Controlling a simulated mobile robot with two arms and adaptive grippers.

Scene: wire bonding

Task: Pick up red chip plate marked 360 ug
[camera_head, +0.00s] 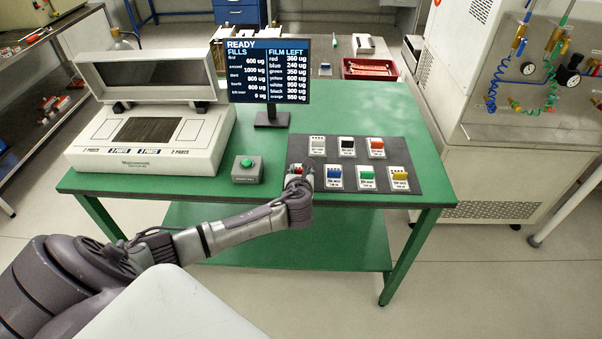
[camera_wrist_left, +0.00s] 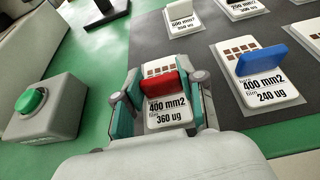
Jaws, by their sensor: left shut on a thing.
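The red chip plate (camera_wrist_left: 172,117) is a white plate with a red upright grip and the print "400 mm2, 360 ug" in the left wrist view. My left gripper (camera_wrist_left: 162,90) has its fingers on both sides of the red grip and is shut on it. In the head view my left gripper (camera_head: 299,177) is at the front left corner of the dark mat and mostly covers the plate. Whether the plate touches the mat cannot be told. My right gripper is not in view.
The dark mat (camera_head: 412,158) holds other plates: blue (camera_head: 334,175), green (camera_head: 367,174), yellow (camera_head: 399,175), black (camera_head: 347,143), orange-red (camera_head: 376,144) and white (camera_head: 317,143). A green button box (camera_head: 246,168) stands left of my gripper. A screen (camera_head: 268,70) and a white machine (camera_head: 150,140) are behind.

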